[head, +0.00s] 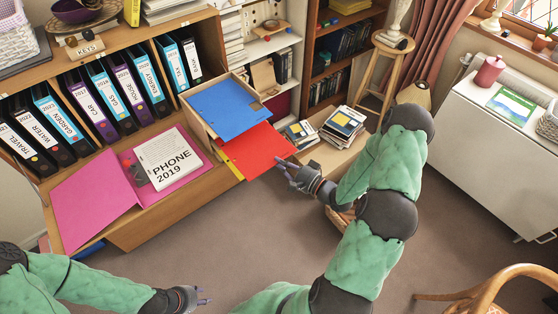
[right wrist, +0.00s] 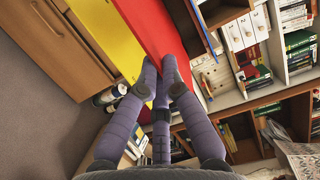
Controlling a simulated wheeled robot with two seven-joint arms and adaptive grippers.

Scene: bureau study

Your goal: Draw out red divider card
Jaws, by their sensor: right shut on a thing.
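The red divider card (head: 262,152) sticks out from a box (head: 232,83) on the bureau, under a blue card (head: 228,106) and above a yellow card (head: 231,169). My right gripper (head: 286,164) is at the red card's right corner. In the right wrist view, my right gripper (right wrist: 162,68) is shut on the edge of the red card (right wrist: 147,28), with the yellow card (right wrist: 108,35) beside it. My left gripper (head: 203,296) is low in the head view, away from the bureau and empty; its finger gap is too small to judge.
Labelled binders (head: 102,101) stand behind. Book stacks (head: 343,124) and a wooden stool (head: 393,48) stand to the right.

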